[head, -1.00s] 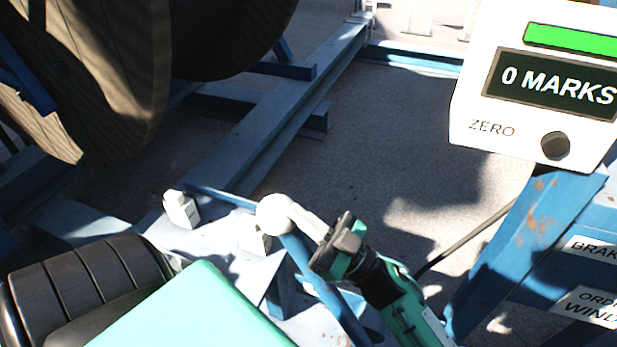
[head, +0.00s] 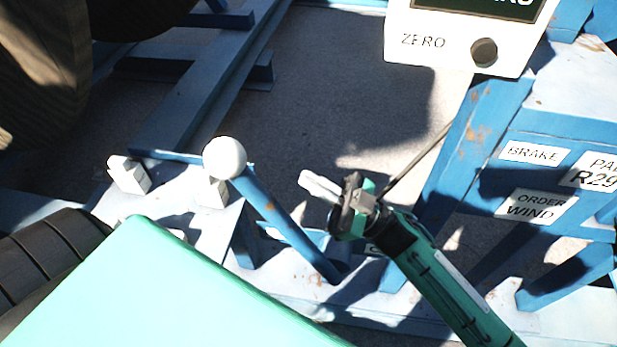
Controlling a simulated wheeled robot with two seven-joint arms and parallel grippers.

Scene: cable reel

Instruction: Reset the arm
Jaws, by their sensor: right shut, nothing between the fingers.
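My right arm comes in from the lower right in the head view. Its gripper (head: 308,180) is shut and empty, with pale fingertips pointing left. It is apart from the white ball knob (head: 224,158), to the right of it. The knob tops a blue lever (head: 285,227) that leans, running down to the right to the blue frame. My left gripper is not in view.
A white counter box (head: 440,42) with a ZERO label and dark button stands at the upper right on a blue post (head: 470,135). BRAKE and ORDER WIND labels are on the blue stand (head: 575,130). A wooden reel (head: 45,85) is at upper left. Open floor (head: 340,90) lies between.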

